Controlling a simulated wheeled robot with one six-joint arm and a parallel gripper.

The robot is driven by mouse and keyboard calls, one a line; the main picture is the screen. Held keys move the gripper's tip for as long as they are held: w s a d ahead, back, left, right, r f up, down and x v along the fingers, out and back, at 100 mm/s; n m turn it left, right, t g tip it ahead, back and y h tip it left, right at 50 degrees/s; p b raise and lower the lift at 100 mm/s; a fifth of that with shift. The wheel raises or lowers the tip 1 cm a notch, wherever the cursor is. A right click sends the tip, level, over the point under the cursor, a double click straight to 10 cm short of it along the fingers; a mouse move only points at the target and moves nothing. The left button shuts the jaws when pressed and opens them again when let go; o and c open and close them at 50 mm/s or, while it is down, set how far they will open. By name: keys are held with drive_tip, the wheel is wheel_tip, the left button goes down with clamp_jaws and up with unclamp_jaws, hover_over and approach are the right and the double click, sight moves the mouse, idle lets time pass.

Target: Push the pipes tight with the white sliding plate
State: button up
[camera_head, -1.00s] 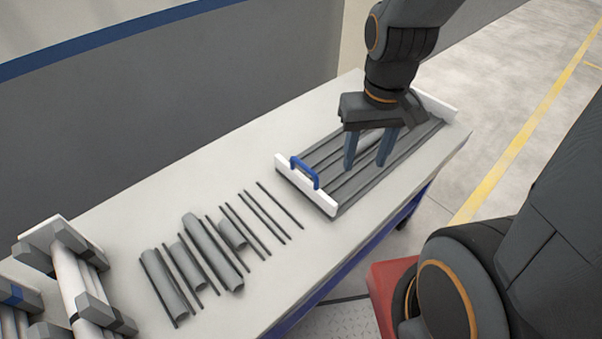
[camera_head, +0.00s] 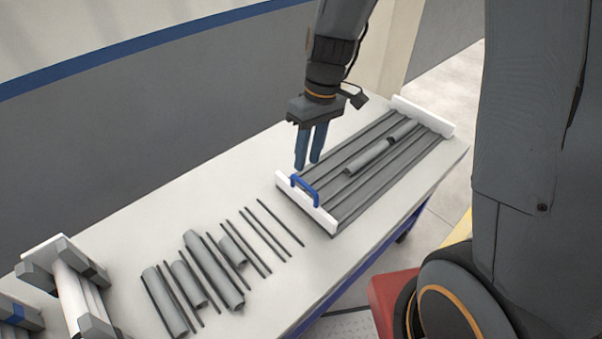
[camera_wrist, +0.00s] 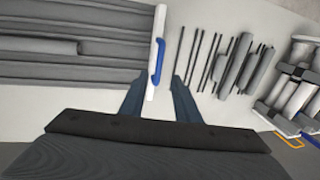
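The white sliding plate (camera_head: 318,212) with its blue handle (camera_head: 305,187) stands across the near end of the grooved grey rack (camera_head: 350,205). It also shows in the wrist view (camera_wrist: 155,50). Two grey pipes lie in one groove: a nearer pipe (camera_head: 368,157) and a farther, shorter-looking pipe (camera_head: 403,130), close end to end; I cannot tell if they touch. A clear stretch of groove lies between the nearer pipe and the plate. My gripper (camera_head: 308,165) is empty, fingers pointing down and apart, above the table just behind the plate and handle.
A white end plate (camera_head: 422,115) closes the rack's far end. Several loose pipes and thin rods (camera_head: 212,268) lie on the pale table (camera_head: 200,190) left of the rack. Grey holders with pipes (camera_head: 75,285) stand at the far left.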

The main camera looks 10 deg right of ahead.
sight(304, 182)
drive_tip(key=shift+s+a+f+p, duration=0.1)
drive_tip(key=shift+a+f, duration=0.05)
drive_tip(key=shift+f, duration=0.9)
drive_tip(key=shift+s+a+f+p, duration=0.1)
drive_tip(key=shift+s+f+p, duration=0.05)
drive_tip(key=shift+f, duration=0.85)
drive_tip(key=shift+s+a+f+p, duration=0.1)
drive_tip(key=shift+a+f, duration=0.05)
drive_tip(key=shift+f, duration=0.9)
